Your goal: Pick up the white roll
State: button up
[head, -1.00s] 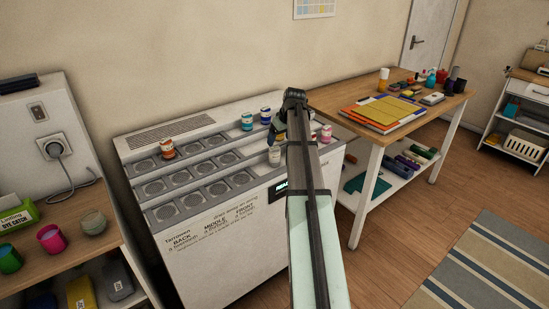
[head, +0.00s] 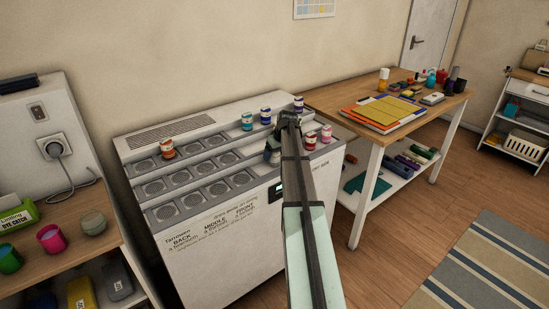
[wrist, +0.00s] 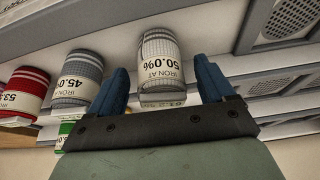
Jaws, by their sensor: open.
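The white roll (wrist: 157,48) has a fine grid pattern and a label reading "IRON AT 50.0%", seen upside down in the wrist view. It stands in the gap ahead of my gripper (wrist: 165,83), whose two blue fingers are open on either side of its lower part in the picture. The fingers do not visibly close on it, and I cannot tell how deep between them it lies. In the head view my gripper (head: 272,152) is low at the machine's front right, and the arm and gripper largely hide the white roll.
In the wrist view a grey roll (wrist: 80,75) stands close left of the left finger, with a red roll (wrist: 22,92) farther left. The stepped white machine (head: 225,240) has other coloured rolls, including a pink roll (head: 326,134). A wooden table (head: 345,104) adjoins it on the right.

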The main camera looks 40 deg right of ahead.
jog(key=shift+x, duration=0.85)
jog(key=shift+c, duration=0.5)
jog(key=c, duration=1)
jog(key=shift+r, duration=0.15)
